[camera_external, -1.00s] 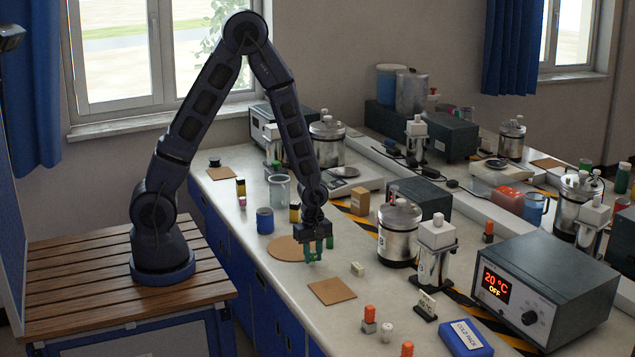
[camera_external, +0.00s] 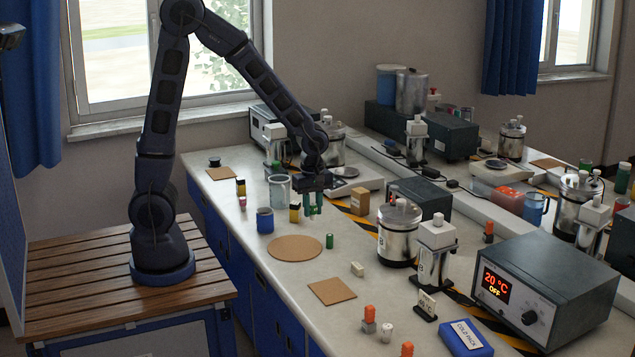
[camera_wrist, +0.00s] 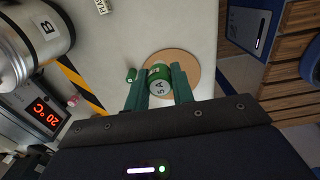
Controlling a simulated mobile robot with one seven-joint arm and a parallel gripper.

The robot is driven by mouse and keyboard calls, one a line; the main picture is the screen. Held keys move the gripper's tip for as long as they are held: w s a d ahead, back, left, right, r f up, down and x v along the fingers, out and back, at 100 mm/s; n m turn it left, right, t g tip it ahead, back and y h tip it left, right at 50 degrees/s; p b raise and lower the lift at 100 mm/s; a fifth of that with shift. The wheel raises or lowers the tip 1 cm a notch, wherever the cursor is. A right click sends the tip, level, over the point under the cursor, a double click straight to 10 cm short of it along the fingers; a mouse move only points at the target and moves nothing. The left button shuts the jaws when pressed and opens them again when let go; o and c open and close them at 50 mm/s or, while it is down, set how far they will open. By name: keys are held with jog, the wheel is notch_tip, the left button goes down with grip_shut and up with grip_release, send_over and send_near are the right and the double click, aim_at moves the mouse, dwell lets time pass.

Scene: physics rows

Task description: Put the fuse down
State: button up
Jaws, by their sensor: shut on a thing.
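The fuse (camera_wrist: 158,86), a green and white cylinder marked "5 A", is between the two teal fingers of my gripper (camera_wrist: 159,92) in the wrist view. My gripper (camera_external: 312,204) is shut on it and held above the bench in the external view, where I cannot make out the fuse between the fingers. A round cork mat (camera_external: 296,248) lies on the bench in front of and below my gripper. In the wrist view the mat (camera_wrist: 188,62) shows behind the fuse.
A small green cylinder (camera_external: 329,241) stands just right of the round mat. A blue mug (camera_external: 265,220), a yellow bottle (camera_external: 295,213) and a cardboard box (camera_external: 360,201) are near my gripper. A square cork mat (camera_external: 332,291) lies nearer the front, with bare bench around it.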

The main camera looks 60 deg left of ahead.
notch_tip(320, 180, up, 4)
jog(key=shift+r, duration=0.1)
jog(key=w+a+r, duration=0.2)
jog(key=w+a, duration=0.2)
jog(key=w, duration=0.5)
jog(key=w+a+r, duration=0.3)
jog(key=w+a, duration=0.2)
jog(key=w, duration=0.3)
notch_tip(320, 180, up, 4)
send_over(361, 190)
notch_tip(361, 190, down, 19)
jog(key=shift+s+f, duration=0.1)
jog(key=shift+f, duration=0.1)
jog(key=o, duration=0.9)
jog(key=shift+f, duration=0.15)
jog(key=shift+o, duration=0.4)
